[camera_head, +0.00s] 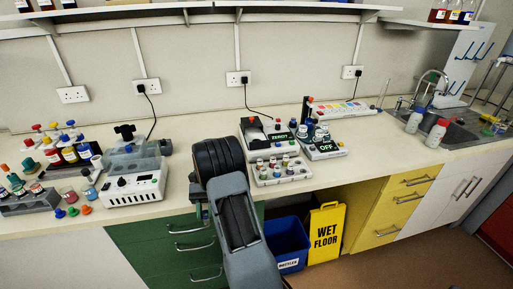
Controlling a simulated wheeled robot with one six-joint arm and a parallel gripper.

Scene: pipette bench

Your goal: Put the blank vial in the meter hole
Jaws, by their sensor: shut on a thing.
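The meter (278,137) is a pale box on the bench just right of my arm, with a display that seems to read "ZERO?". Its hole cannot be made out at this size. A pale rack (283,181) with several small vials stands in front of it, near the bench edge. I cannot tell which vial is the blank one, and it may be hidden. My arm rises from the bottom centre to the bench edge, left of the rack. My gripper's fingers are hidden behind the arm, so their hold does not show.
A device reading "OFF" (326,147) carries several small bottles, right of the meter. A white control box (133,187), bottle racks and coloured caps stand at left. A blue bin (287,242) and yellow wet-floor sign (326,233) stand below.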

